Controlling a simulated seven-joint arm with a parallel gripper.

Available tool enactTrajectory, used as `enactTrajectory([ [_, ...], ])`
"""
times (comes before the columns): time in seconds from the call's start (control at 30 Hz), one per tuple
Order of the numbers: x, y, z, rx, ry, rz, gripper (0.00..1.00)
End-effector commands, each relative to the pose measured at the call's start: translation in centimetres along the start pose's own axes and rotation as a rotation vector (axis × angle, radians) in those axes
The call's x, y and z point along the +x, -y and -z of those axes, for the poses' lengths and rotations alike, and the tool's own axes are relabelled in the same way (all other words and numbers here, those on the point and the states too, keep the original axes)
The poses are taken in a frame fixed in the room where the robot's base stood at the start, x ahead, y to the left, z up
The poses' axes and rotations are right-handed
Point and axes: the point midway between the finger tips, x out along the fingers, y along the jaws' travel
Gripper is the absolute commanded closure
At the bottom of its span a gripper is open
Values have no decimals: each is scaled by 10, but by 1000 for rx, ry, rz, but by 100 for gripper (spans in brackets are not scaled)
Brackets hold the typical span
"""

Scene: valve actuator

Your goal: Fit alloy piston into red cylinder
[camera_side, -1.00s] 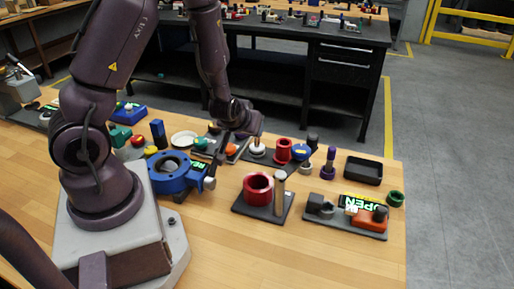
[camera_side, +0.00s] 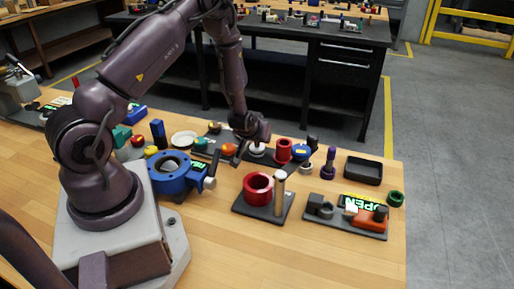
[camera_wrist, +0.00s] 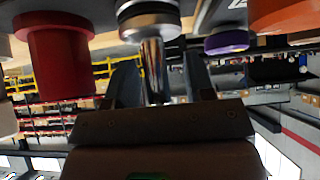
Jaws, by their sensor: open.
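The alloy piston (camera_wrist: 150,22) shows in the wrist view as a silver disc with a shiny rod, and the rod lies between my fingers. In the side view a pale disc-topped part (camera_side: 256,151), likely the same piston, stands on the back tray. My gripper (camera_wrist: 159,66) is open, one finger on each side of the rod; I cannot tell whether they touch it. In the side view its fingertips are hard to make out. A large hollow red cylinder (camera_side: 258,188) stands upright on a dark plate, nearer the camera. A smaller flanged red part (camera_wrist: 62,60) is left of the piston.
A tan post (camera_side: 280,192) stands beside the large red cylinder. A blue valve body (camera_side: 172,172) is to its left. An OPEN sign plate (camera_side: 345,216) and a black tray (camera_side: 363,170) are at right.

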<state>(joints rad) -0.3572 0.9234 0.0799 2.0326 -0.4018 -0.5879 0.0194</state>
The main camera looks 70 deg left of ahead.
Motion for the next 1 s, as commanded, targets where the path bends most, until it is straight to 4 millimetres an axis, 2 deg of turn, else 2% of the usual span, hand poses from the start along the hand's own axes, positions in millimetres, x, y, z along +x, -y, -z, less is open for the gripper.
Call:
enactTrajectory([
  [0.13,0,0,0,1,0,0,51],
  [0.3,0,0,0,1,0,0,90],
  [0.37,0,0,0,1,0,0,100],
  [0.77,-5,0,6,1,-4,0,100],
  [1.0,-30,-1,32,1,-9,-2,100],
])
